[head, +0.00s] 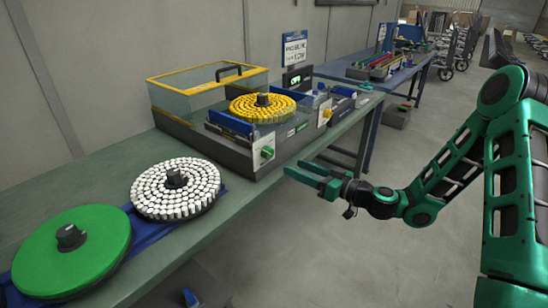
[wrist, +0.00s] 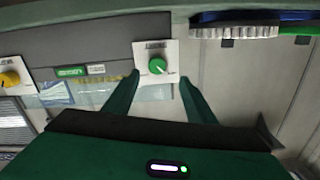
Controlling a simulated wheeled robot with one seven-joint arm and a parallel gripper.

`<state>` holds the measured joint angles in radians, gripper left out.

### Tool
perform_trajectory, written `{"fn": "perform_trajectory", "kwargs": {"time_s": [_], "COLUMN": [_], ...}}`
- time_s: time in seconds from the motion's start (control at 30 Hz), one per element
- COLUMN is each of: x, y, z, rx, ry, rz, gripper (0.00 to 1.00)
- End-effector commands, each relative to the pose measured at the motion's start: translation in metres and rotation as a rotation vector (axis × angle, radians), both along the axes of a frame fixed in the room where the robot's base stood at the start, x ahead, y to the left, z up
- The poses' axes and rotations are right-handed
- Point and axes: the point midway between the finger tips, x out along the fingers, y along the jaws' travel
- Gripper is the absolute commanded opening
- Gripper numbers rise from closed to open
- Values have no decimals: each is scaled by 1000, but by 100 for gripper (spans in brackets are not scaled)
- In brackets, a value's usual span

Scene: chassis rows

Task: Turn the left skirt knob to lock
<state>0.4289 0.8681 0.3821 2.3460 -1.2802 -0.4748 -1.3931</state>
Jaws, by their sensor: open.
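The left skirt knob is a green knob (head: 267,152) on a white plate on the front skirt of the grey machine (head: 228,150). In the wrist view the green knob (wrist: 157,65) sits nearly centred on its plate, with a pale pointer mark toward its lower right. My gripper (head: 296,168) is open and empty, a short way in front of the skirt and to the right of the knob in the head view. In the wrist view my fingertips (wrist: 160,80) lie on either side of the plate, apart from the knob. The plate lettering is too small to read.
A yellow knob (head: 327,113) is further right on the skirt; it also shows in the wrist view (wrist: 10,80). On the bench are a tray of yellow-capped vials (head: 262,108), a disc of white vials (head: 176,190) and a green disc (head: 72,250). The floor before the bench is clear.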

Motion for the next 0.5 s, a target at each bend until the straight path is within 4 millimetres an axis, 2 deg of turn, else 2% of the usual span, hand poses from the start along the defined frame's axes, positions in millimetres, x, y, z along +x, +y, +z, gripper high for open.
{"fn": "perform_trajectory", "kwargs": {"time_s": [0.23, 0.5], "x": [13, 40], "y": [7, 44], "z": [2, 3], "rx": [25, 25], "ry": [-12, -14], "rz": [-24, -21], "gripper": [51, 51]}}
